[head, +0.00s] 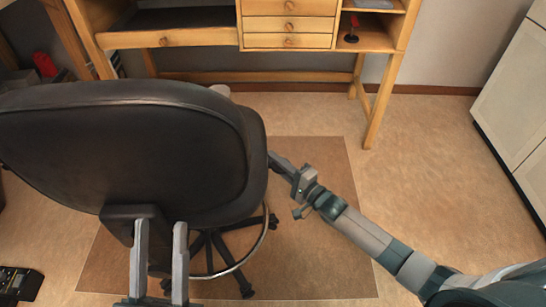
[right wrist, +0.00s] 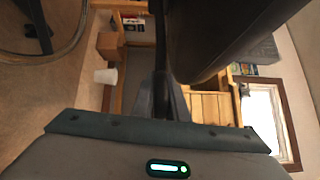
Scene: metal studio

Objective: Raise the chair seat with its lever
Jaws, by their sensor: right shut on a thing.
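The black office chair (head: 120,145) stands with its backrest towards me. Its dark seat (head: 257,165) shows at the right behind the backrest. My right gripper (head: 276,160) reaches in from the right to the seat's right edge. In the right wrist view, my right gripper (right wrist: 161,100) is shut on a thin dark bar, the chair's lever (right wrist: 160,45), beside the dark seat (right wrist: 205,40). The lever is hidden in the head view. My left gripper (head: 160,226) is open, its two fingers apart, low in front of the backrest's bracket (head: 125,212); nothing shows between them.
The chair's base and foot ring (head: 264,240) stand on a brown mat (head: 315,215). A wooden desk (head: 185,38) with drawers is behind the chair. A white cabinet (head: 515,90) stands at the right. The floor between desk and cabinet is clear.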

